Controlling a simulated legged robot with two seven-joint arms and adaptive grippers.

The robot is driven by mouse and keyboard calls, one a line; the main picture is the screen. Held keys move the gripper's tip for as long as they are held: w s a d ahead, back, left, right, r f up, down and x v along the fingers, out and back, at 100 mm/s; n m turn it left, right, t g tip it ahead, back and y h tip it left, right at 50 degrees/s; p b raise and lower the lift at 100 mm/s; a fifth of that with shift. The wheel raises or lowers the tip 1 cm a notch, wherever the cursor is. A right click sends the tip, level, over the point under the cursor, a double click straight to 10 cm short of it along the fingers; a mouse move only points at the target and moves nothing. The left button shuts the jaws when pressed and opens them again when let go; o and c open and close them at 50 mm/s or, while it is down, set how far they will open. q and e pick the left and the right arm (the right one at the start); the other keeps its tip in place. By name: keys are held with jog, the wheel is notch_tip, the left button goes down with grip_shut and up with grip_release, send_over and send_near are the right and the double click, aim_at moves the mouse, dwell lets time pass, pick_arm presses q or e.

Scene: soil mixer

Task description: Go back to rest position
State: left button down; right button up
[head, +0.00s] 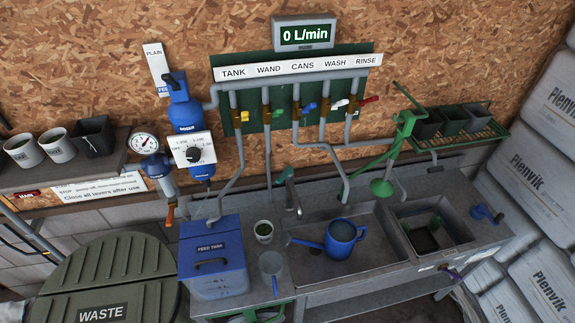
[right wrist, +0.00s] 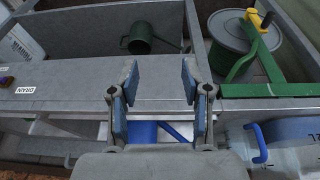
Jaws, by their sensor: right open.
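My right gripper (right wrist: 160,82) shows in the right wrist view. Its two blue-padded fingers are apart with nothing between them. It hangs over the grey bench front (right wrist: 75,85), and I cannot tell its height above it. Neither gripper shows in the head view, and my left gripper is in no view. The blue watering can (head: 341,238) sits upright in the large sink basin (head: 375,262). The valve levers stand in a row under the labelled strip (head: 297,67), and the display (head: 305,33) reads 0 L/min.
A blue feed tank (head: 213,262) and a round waste bin (head: 110,275) stand at left. Stacked white bags (head: 540,200) fill the right side.

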notch_tip(320, 180, down, 24)
jog(key=s+f+g+b, duration=0.1)
jog(key=s+b, duration=0.2)
jog(key=s+d+f+g+b, duration=0.1)
jog(key=s+d+f+b, duration=0.1)
jog(key=s+f, duration=1.5)
jog(key=shift+s+d+f+b, duration=0.2)
jog(key=shift+d+f+b, duration=0.2)
jog(key=shift+d+f, duration=0.35)
